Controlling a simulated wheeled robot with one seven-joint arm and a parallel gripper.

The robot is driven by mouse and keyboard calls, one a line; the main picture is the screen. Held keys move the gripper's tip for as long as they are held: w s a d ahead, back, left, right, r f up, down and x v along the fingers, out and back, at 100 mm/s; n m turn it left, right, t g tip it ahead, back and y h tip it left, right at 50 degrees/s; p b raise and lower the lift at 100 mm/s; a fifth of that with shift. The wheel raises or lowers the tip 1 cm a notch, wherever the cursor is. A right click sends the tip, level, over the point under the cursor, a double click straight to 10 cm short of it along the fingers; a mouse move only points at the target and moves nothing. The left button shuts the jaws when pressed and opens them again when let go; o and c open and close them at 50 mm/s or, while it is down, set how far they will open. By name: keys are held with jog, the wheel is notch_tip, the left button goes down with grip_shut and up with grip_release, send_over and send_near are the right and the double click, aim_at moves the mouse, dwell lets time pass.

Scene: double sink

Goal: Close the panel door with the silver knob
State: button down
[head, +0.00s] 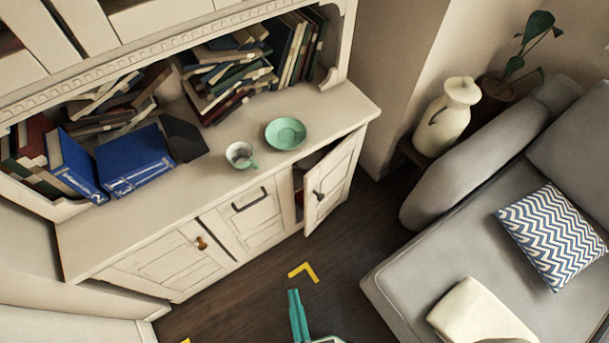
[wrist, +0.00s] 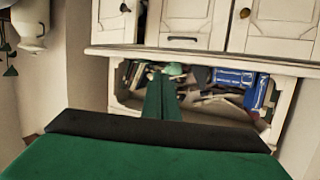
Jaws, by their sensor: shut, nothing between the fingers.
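The panel door with the silver knob (head: 332,183) is at the right end of the white cabinet and stands ajar, swung outward, with a dark gap on its left side. Its small silver knob (head: 318,195) is on the outer face. In the wrist view, which looks upside down, the door (wrist: 115,24) shows at the upper left with its knob (wrist: 125,8). My gripper (head: 294,293) is shut and empty, over the floor in front of the cabinet and apart from the door. Its closed green fingers also show in the wrist view (wrist: 161,82).
A brass-knob door (head: 160,262) and a handled middle panel (head: 247,215) look closed. A green saucer (head: 285,133), a cup (head: 241,155) and books stand on the cabinet top. A grey sofa (head: 430,255) is on the right.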

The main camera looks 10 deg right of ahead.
jog(key=w+d+f+m+g+h, duration=0.1)
jog(key=d+f+m+g, duration=0.2)
jog(key=f, duration=0.4)
jog(key=w+d+f+m, duration=0.2)
jog(key=d+f+m, duration=0.1)
jog(key=d+f, duration=0.3)
jog(key=w+d+f+m+g+h, duration=0.1)
jog(key=d+f+m+g, duration=0.15)
jog(key=f, duration=0.45)
jog(key=m+t+y, duration=0.6)
jog(key=m+y, duration=0.6)
jog(key=m, duration=0.8)
send_near(315, 177)
jog(key=shift+g, duration=0.25)
jog(key=x, duration=0.6)
jog(key=shift+w+a+r, duration=0.15)
jog(key=shift+w+r, duration=0.05)
jog(key=shift+r, duration=0.1)
